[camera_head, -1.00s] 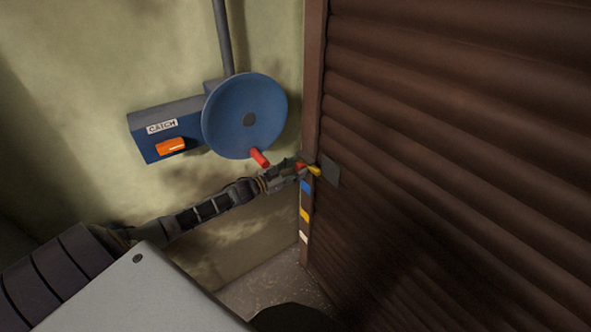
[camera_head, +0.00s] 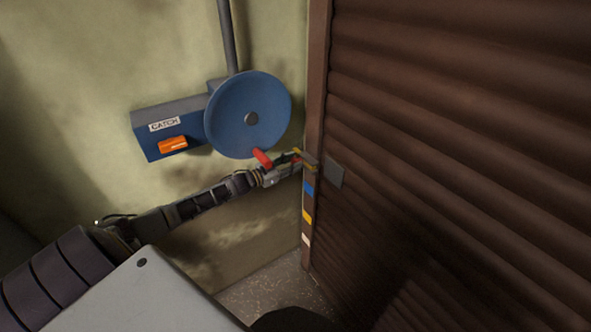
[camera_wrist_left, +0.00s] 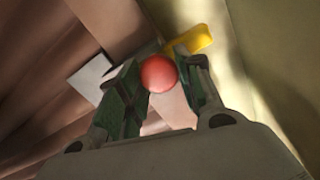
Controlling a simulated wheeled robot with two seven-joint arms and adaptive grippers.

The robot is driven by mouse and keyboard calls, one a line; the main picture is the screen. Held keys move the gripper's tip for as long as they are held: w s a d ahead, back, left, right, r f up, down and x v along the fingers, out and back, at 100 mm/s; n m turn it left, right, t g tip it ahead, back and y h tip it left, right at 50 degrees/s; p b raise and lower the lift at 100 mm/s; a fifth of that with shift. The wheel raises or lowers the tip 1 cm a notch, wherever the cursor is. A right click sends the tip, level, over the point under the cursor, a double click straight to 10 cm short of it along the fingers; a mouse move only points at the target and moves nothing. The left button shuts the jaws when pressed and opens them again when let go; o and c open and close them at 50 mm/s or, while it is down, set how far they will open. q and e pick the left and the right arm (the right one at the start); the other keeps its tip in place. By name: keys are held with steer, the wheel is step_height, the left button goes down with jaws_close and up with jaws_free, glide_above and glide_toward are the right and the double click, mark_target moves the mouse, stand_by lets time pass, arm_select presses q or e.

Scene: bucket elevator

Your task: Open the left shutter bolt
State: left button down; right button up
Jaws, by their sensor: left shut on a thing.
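The left shutter bolt (camera_head: 308,162) is a yellow bar on the brown door post beside the shutter. It also shows in the left wrist view (camera_wrist_left: 190,40). Its round red knob (camera_wrist_left: 158,73) sits between the two fingers of my left gripper (camera_wrist_left: 152,85), which is shut on it. In the head view my left gripper (camera_head: 290,164) reaches the post from the left and partly hides the knob. A grey plate (camera_head: 334,172) on the shutter's edge lies right of the bolt, and the yellow bar appears clear of it. My right gripper is out of view.
A blue wheel (camera_head: 248,115) with a red handle (camera_head: 262,158) hangs just above my left wrist. A blue box (camera_head: 168,130) labelled CATCH has an orange lever (camera_head: 173,145). The brown ribbed shutter (camera_head: 460,130) fills the right side. Blue, yellow and white marks run down the post.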

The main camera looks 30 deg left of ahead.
arm_select(q)
steer(key=shift+a, duration=0.1)
steer(key=c, duration=0.9)
jaws_free()
steer(key=shift+c, duration=0.2)
steer(key=shift+s, duration=0.1)
steer(key=shift+s+a, duration=0.1)
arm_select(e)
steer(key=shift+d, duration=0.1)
arm_select(q)
steer(key=v, duration=1.1)
steer(key=shift+s, duration=0.2)
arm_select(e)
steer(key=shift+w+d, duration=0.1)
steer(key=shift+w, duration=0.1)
arm_select(q)
steer(key=shift+f, duration=0.1)
stand_by(0.3)
